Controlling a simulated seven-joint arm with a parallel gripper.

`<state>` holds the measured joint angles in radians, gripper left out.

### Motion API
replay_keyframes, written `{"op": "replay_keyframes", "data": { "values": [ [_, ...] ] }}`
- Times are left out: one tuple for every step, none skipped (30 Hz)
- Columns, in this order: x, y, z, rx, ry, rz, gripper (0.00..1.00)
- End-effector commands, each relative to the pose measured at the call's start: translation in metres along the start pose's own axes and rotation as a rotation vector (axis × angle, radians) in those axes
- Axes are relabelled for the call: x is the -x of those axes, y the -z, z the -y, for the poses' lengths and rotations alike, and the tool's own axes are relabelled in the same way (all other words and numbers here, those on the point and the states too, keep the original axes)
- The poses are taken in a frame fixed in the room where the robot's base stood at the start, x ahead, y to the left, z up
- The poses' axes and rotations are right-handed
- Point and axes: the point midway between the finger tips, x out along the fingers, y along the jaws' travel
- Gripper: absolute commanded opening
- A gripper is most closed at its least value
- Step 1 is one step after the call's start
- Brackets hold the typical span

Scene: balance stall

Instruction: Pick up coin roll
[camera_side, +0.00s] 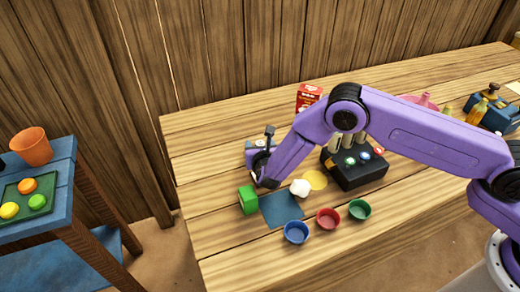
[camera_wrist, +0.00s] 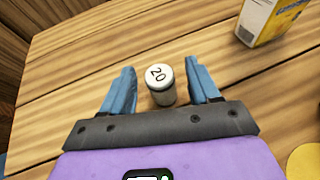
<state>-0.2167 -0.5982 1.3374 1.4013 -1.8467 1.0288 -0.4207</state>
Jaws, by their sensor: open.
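My gripper (camera_wrist: 160,80) is open, with one blue finger to the left of the roll and one to the right. A gap shows between the roll and each finger, so neither seems to touch it. In the side view my gripper (camera_side: 262,162) is low over the table, left of the black box. I cannot clearly make out the coin roll there, as my wrist covers that spot.
A green block (camera_side: 248,200), a blue mat (camera_side: 281,209), a white block (camera_side: 300,188) and a yellow disc (camera_side: 316,180) lie near my gripper. Blue (camera_side: 296,232), red (camera_side: 328,219) and green (camera_side: 359,209) cups stand in front. A black box (camera_side: 355,172) is to the right, a red carton (camera_side: 308,96) behind.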

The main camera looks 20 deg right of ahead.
Motion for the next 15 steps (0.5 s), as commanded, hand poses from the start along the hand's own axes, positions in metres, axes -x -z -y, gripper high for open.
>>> {"op": "replay_keyframes", "data": {
  "values": [
    [-0.0046, 0.0003, 0.0006, 0.0, 0.001, 0.0, 0.61],
    [-0.0062, 0.0002, 0.0004, 0.0, 0.001, 0.0, 0.61],
    [-0.0076, 0.0001, 0.0003, 0.0, 0.0, 0.001, 0.61],
    [-0.0082, 0.0001, 0.0002, 0.0, 0.0, 0.001, 0.61],
    [-0.0085, 0.0, 0.0002, 0.0, 0.0, 0.001, 0.61],
    [-0.0086, 0.0, 0.0001, 0.0, 0.0, 0.001, 0.61],
    [-0.0086, -0.0001, 0.0001, 0.0, 0.0, 0.001, 0.61],
    [-0.0085, -0.0001, 0.0001, 0.0, 0.0, 0.001, 0.61],
    [-0.0085, -0.0001, 0.0001, 0.0, 0.0, 0.001, 0.61],
    [-0.0084, -0.0001, 0.0001, 0.0, 0.0, 0.001, 0.61],
    [-0.0084, 0.0, 0.0001, 0.0, 0.0, 0.0, 0.54],
    [-0.0083, 0.0, 0.0001, 0.0, 0.0, 0.0, 0.41],
    [-0.0083, 0.0, 0.0001, 0.0, 0.0, 0.0, 0.32],
    [-0.0082, 0.0, 0.0001, 0.0, 0.0, 0.0, 0.22],
    [-0.0082, 0.0, 0.0001, 0.0, 0.0, 0.0, 0.09]
  ]
}}
